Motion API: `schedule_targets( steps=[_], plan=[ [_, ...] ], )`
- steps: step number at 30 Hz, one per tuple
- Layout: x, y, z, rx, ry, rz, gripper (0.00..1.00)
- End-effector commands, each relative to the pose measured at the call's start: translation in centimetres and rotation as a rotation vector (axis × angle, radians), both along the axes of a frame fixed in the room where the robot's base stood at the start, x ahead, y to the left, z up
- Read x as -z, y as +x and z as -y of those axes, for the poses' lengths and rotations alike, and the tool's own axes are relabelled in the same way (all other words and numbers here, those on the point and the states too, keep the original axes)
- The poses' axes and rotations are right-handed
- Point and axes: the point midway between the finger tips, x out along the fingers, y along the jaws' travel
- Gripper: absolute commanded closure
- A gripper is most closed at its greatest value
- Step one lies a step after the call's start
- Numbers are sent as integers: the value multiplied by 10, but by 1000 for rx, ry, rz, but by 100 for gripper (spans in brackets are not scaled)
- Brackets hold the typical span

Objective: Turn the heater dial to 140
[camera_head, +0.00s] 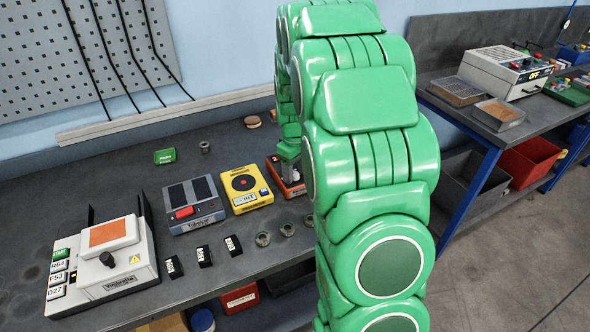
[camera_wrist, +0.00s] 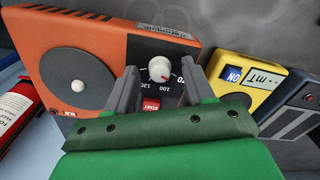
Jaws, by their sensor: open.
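The orange heater (camera_wrist: 105,30) fills the upper left of the wrist view, with a round dark plate on its face. Its white dial (camera_wrist: 161,68) sits on a black panel, with 100 and 120 legible beside it and a red button below. My gripper (camera_wrist: 160,72) is open, its two grey fingers to either side of the dial with gaps visible. I cannot tell whether they are at the dial's height, nor the exact dial setting. In the head view, the heater (camera_head: 286,183) is mostly hidden behind my green arm.
A yellow meter (camera_head: 257,201) and a grey device with dark panels (camera_head: 207,216) stand left of the heater. A white device with an orange top (camera_head: 130,262), small black blocks (camera_head: 204,256) and ring-shaped parts (camera_head: 263,239) are also on the bench. A red object (camera_wrist: 15,108) is beside the heater.

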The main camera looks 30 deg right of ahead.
Motion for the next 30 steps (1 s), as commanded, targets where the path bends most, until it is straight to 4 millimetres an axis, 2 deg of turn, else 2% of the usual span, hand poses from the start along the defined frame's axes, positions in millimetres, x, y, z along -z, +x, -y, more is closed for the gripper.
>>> schedule_targets(
  steps=[2, 12, 13, 23, 30],
  plan=[
    [0, 0, 0, 0, 0, 0, 47],
    [0, 0, 0, 0, 0, -1, 98],
    [0, 0, 0, 0, 0, -1, 100],
    [0, -1, 0, 47, 1, -1, 100],
    [0, -1, 0, 193, -1, -2, 100]
  ],
)
